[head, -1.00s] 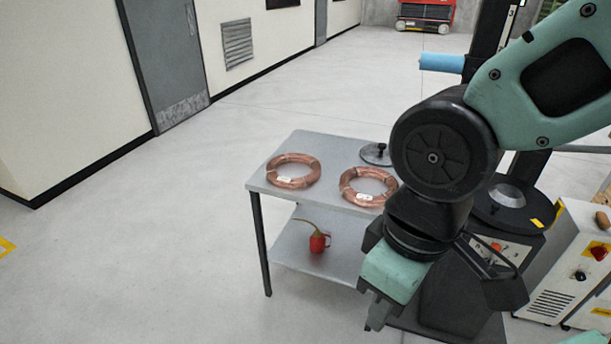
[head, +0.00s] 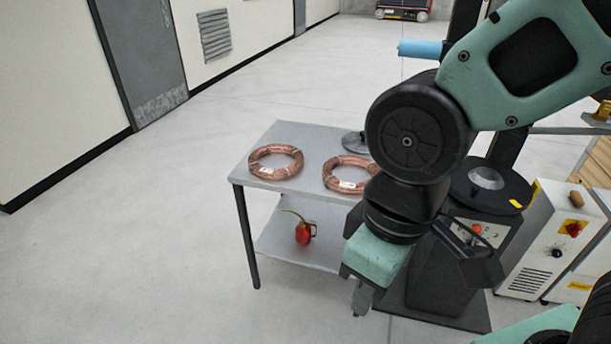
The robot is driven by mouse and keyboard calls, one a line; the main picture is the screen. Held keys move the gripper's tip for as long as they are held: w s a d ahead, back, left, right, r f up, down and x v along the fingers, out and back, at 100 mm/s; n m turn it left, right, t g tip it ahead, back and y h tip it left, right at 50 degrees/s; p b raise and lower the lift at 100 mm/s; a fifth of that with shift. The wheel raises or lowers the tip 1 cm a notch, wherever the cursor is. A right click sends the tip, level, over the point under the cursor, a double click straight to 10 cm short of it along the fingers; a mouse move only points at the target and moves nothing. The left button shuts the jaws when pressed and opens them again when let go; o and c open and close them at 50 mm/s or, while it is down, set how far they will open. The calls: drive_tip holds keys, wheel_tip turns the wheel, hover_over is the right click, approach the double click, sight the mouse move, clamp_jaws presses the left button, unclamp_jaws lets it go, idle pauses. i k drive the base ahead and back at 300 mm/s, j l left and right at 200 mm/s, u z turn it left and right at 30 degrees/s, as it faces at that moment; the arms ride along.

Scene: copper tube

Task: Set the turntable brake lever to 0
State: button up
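The turntable (head: 490,188) appears to be the black round-topped machine at the right, with a pale hub on its disc. Its front panel (head: 486,232) carries an orange-red knob (head: 477,229) and small marks too fine to read. My arm covers part of the machine, and I cannot make out the brake lever or its setting for sure. My gripper (head: 362,298) points down at lower centre, in front of the steel table and left of the turntable in the picture. It appears clear of everything. Its fingers are seen edge-on, so their opening does not show.
A steel table (head: 320,142) holds two copper coils (head: 275,162) (head: 348,174) and a grey disc (head: 354,143). A red oil can (head: 304,233) stands on its lower shelf. A white control cabinet (head: 535,245) stands right of the turntable. The floor at left is clear.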

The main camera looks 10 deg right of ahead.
sight(477, 228)
drive_tip(key=z, duration=1.25)
drive_tip(key=l+z, duration=0.3)
drive_tip(key=l, duration=0.3)
